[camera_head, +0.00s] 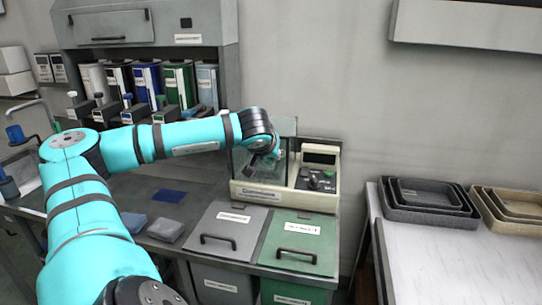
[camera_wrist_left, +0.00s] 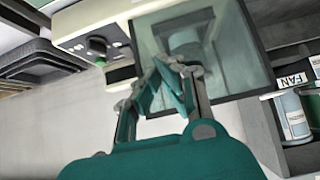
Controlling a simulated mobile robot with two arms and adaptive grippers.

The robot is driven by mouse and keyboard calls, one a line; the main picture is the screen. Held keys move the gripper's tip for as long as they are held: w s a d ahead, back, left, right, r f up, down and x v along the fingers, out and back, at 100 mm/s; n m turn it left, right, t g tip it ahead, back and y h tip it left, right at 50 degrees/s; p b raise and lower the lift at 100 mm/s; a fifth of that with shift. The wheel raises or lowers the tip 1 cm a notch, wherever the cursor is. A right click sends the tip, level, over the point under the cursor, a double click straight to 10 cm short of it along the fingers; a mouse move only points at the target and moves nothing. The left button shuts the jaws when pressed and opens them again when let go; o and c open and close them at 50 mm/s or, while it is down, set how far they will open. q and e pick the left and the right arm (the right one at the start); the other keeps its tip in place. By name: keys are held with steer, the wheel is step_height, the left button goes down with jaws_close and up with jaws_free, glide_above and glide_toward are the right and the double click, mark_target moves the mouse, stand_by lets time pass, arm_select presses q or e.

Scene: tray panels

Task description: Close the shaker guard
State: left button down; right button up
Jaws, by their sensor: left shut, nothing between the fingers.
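The shaker (camera_head: 262,193) is a cream benchtop machine with a control panel and knob on its right, against the back wall. Its clear guard (camera_head: 286,127) shows behind my left wrist, with a pane standing above the machine's body. The guard's exact angle is partly hidden by my arm. In the left wrist view the guard (camera_wrist_left: 225,45) is a dark-edged, see-through pane with a pale shape behind it. My left gripper (camera_head: 266,158) is shut and empty at the guard; its fingertips (camera_wrist_left: 168,68) overlap the pane there, and I cannot tell whether they touch. My right gripper is not in view.
A grey-lidded bin (camera_head: 225,218) and green-lidded bin (camera_head: 300,235) sit in front of the shaker. Nested dark trays (camera_head: 425,205) and tan trays (camera_head: 515,215) lie on the right-hand table (camera_head: 450,265), whose front is clear.

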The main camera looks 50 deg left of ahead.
arm_select(q)
steer(key=s+d+b, duration=0.2)
steer(key=s+d, duration=0.3)
steer(key=s, duration=0.1)
steer(key=shift+s+d+f, duration=0.15)
steer(key=shift+f, duration=0.1)
stand_by(0.3)
steer(key=shift+f, duration=0.1)
